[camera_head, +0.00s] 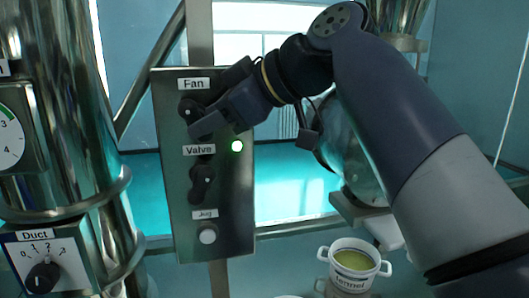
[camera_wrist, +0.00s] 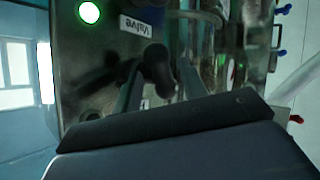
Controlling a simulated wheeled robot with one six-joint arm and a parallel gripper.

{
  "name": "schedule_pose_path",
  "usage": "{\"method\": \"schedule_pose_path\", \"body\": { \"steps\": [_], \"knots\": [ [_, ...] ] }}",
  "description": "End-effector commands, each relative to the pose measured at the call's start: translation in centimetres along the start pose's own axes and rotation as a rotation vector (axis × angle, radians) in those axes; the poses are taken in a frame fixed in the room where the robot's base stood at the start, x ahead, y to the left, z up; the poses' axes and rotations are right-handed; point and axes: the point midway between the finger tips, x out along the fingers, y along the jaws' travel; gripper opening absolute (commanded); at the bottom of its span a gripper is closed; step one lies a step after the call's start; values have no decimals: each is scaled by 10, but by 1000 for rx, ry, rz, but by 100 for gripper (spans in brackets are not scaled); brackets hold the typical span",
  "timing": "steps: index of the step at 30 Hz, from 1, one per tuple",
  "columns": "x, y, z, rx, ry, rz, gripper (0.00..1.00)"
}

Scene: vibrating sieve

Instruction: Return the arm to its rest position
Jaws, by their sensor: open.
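My gripper (camera_head: 200,122) is at the control panel (camera_head: 179,228), between the Fan and Valve labels. In the wrist view its two dark fingers (camera_wrist: 155,88) are apart, with a dark knob between or just beyond them. The Fan knob (camera_head: 187,110) is just left of my gripper in the head view. The Valve knob (camera_head: 202,182) sits below it. I cannot tell whether the fingers touch a knob. My arm comes in from the right, bent over at the top.
A lit green light (camera_head: 237,146) and a white Jog button (camera_head: 207,236) are on the panel. A metal column with a Duct dial (camera_head: 42,277) stands at left. A white pot (camera_head: 353,247) with yellowish contents stands below my arm. A metal post (camera_head: 198,30) rises behind the panel.

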Motion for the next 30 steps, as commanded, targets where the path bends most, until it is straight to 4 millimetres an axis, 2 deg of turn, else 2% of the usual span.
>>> {"method": "schedule_pose_path", "body": {
  "steps": [3,9,23,26,30],
  "knots": [
    [18,-1,-1,-1,-1,-4,41],
    [34,-1,1,2,4,0,41],
    [31,0,0,9,14,1,41],
    [24,1,-1,-2,0,3,41],
    [4,1,1,0,0,6,41]
  ]
}}
